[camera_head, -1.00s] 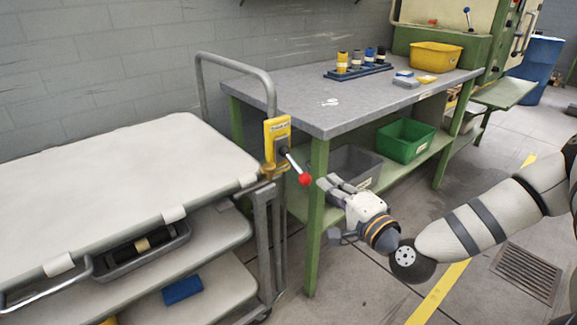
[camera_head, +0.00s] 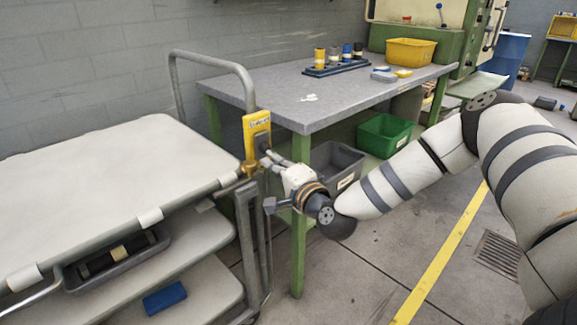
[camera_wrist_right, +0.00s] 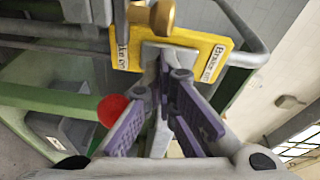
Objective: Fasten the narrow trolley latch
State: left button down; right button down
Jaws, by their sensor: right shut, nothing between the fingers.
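The yellow latch plate (camera_head: 256,126) stands at the near right corner of the trolley (camera_head: 150,218), below its grey handle. In the right wrist view the plate (camera_wrist_right: 205,45) fills the top, with "Brake on" readable at its right end. The latch's red knob (camera_wrist_right: 113,110) shows there, left of my fingers; in the head view my gripper hides it. My right gripper (camera_head: 266,158) is at the plate, shut and empty. In the wrist view its purple-padded fingers (camera_wrist_right: 163,68) reach close to the plate; I cannot tell whether they touch the lever. My left gripper is not in view.
A green-legged workbench (camera_head: 330,95) stands just right of the latch, its front leg (camera_head: 299,230) close behind my right gripper. A grey bin (camera_head: 338,165) and a green bin (camera_head: 384,136) sit beneath it. Open floor lies in front.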

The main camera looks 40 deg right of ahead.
aim_at(246, 167)
jog(key=shift+a, duration=0.3)
jog(key=a, duration=0.5)
jog(key=shift+s+a, duration=0.15)
jog(key=shift+a, duration=0.1)
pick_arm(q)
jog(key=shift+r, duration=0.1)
